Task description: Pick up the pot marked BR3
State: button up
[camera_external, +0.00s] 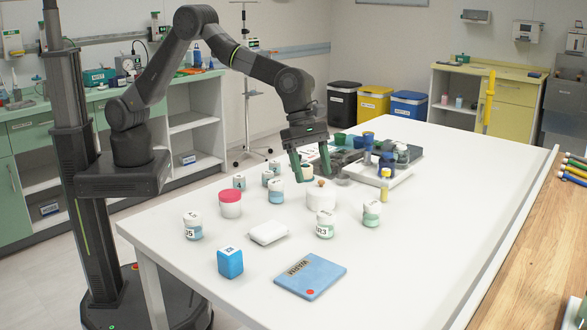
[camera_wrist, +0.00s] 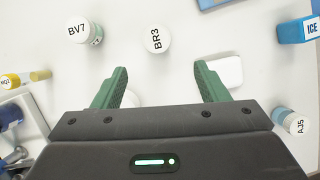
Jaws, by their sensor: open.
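The pot marked BR3 (camera_wrist: 156,41) shows its white lid in the wrist view, just beyond the fingertips. In the external view the pot (camera_external: 325,224), white with a pale green lower part, stands upright on the white table. My gripper (camera_wrist: 160,82) is open, with its green fingers spread and nothing held. In the external view my gripper (camera_external: 312,165) hangs over the table, behind the pot and apart from it. Pot BV7 (camera_wrist: 82,30) stands left of BR3 in the wrist view. Pot AJ5 (camera_wrist: 298,123) is at the right edge.
A white round tub (camera_external: 321,199) stands between my gripper and BR3 in the external view. A red-lidded jar (camera_external: 230,205), white pack (camera_external: 268,233), blue ICE block (camera_external: 230,262) and blue pad (camera_external: 318,272) lie around. A cluttered tray (camera_external: 376,178) is behind; the table's right side is clear.

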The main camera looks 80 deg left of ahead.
aim_at(324, 212)
jog(key=p+x, duration=0.1)
jog(key=x, duration=0.6)
jog(key=shift+w+d+f, duration=0.15)
jog(key=shift+d+f, duration=0.05)
jog(key=shift+f, duration=0.1)
jog(key=shift+w+p+x, duration=0.15)
jog(key=shift+p+x, duration=0.35)
jog(key=shift+x, duration=0.85)
jog(key=shift+w+p+x, duration=0.15)
jog(key=shift+p+x, duration=0.3)
jog(key=shift+x, duration=0.95)
